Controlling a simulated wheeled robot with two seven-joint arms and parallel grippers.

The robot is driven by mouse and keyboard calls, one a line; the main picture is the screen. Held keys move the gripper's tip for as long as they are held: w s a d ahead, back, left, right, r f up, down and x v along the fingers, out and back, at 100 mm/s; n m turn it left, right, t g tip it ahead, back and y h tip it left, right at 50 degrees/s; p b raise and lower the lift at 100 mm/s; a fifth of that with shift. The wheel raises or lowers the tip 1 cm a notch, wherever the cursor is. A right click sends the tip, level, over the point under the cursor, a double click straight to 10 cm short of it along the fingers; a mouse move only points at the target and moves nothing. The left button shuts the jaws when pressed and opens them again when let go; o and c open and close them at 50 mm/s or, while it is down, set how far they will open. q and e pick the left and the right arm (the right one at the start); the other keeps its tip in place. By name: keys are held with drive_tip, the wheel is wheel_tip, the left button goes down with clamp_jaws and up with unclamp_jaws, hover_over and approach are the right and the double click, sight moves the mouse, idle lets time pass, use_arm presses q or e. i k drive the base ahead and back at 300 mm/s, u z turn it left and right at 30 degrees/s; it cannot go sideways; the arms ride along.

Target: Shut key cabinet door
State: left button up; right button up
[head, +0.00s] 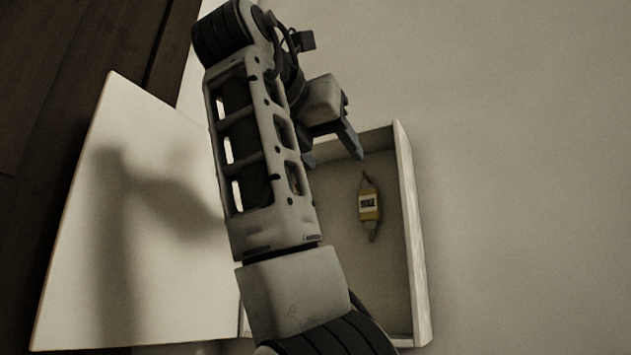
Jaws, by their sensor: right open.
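The key cabinet (405,200) is a shallow pale box on the wall, open toward me. Its white door (75,230) stands swung out to the left, with the shadow of my arm on it. A yellow key tag (369,204) with a dark-lettered label hangs inside the cabinet. My right gripper (333,158) is open and empty near the top of the cabinet opening, above and left of the tag. My right arm crosses in front of the hinge side and hides the left part of the cabinet. My left gripper is not in view.
A plain pale wall (530,180) fills the right side and is clear. A dark wooden surface (60,50) lies at the far left, behind the door. My right forearm takes up the middle of the view, between door and cabinet.

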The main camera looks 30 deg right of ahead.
sight(141, 255)
drive_tip(key=k, duration=1.5)
